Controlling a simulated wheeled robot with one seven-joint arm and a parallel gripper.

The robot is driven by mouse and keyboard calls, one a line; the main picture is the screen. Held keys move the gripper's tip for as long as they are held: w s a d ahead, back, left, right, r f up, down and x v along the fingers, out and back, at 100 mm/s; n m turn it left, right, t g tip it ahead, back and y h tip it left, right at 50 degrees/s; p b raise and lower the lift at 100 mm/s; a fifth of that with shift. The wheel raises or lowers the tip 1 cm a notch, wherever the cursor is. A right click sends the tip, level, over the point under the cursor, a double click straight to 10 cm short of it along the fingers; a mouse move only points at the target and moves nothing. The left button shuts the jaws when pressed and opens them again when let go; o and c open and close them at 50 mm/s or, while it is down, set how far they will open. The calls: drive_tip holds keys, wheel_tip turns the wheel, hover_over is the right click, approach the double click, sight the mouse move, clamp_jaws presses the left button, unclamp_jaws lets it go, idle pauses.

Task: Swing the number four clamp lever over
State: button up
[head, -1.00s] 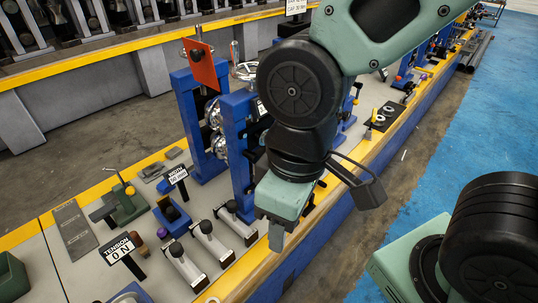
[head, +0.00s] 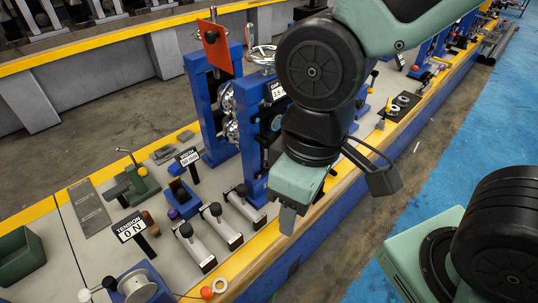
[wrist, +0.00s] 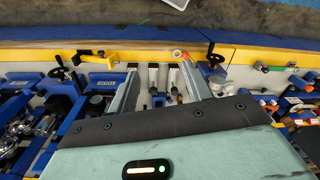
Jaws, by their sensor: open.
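No lever marked with a four can be read in either view. Several levers and handles stand on the bench (head: 60,235). In the head view, a green clamp-like fixture (head: 140,182) with a thin upright handle is at the left. Three silver bars with black ends (head: 194,248) lie along the front edge. My gripper (head: 287,218) hangs pointing down over the bench's front edge, right of the bars, empty. In the wrist view, my gripper (wrist: 160,72) has its two fingers spread wide, with pale bars (wrist: 153,76) seen between them, below and apart.
A TENSION sign (head: 131,228) stands left of the bars. A blue frame (head: 257,130) with steel rollers rises behind my gripper. Blue floor (head: 450,150) at the right is clear.

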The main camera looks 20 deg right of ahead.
drive_tip(key=shift+c, duration=0.3)
drive_tip(key=c, duration=0.5)
drive_tip(key=shift+w+f, duration=0.2)
drive_tip(key=shift+w, duration=0.1)
drive_tip(key=c, duration=0.5)
drive_tip(key=shift+m+g+y, duration=0.4)
drive_tip(key=shift+m+y, duration=0.2)
drive_tip(key=shift+y, duration=0.3)
drive_tip(key=w, duration=0.2)
drive_tip(key=w+f+b, duration=0.1)
drive_tip(key=w, duration=0.1)
drive_tip(key=w+d+f+b, duration=0.1)
drive_tip(key=w, duration=0.1)
drive_tip(key=shift+w+f, duration=0.2)
drive_tip(key=shift+w, duration=0.05)
clamp_jaws()
drive_tip(key=w+d+f+m+t+y+b, duration=0.1)
drive_tip(key=w+d+f+t+b, duration=0.1)
drive_tip(key=w+d, duration=0.7)
drive_tip(key=w+d+f+m+t+y+b, duration=0.2)
drive_tip(key=w+d+f, duration=0.3)
drive_tip(key=w+d, duration=0.3)
drive_tip(key=shift+w+d+y+b, duration=0.3)
drive_tip(key=shift+w+d+b, duration=0.1)
drive_tip(key=shift+w, duration=0.85)
drive_tip(key=shift+f, duration=0.1)
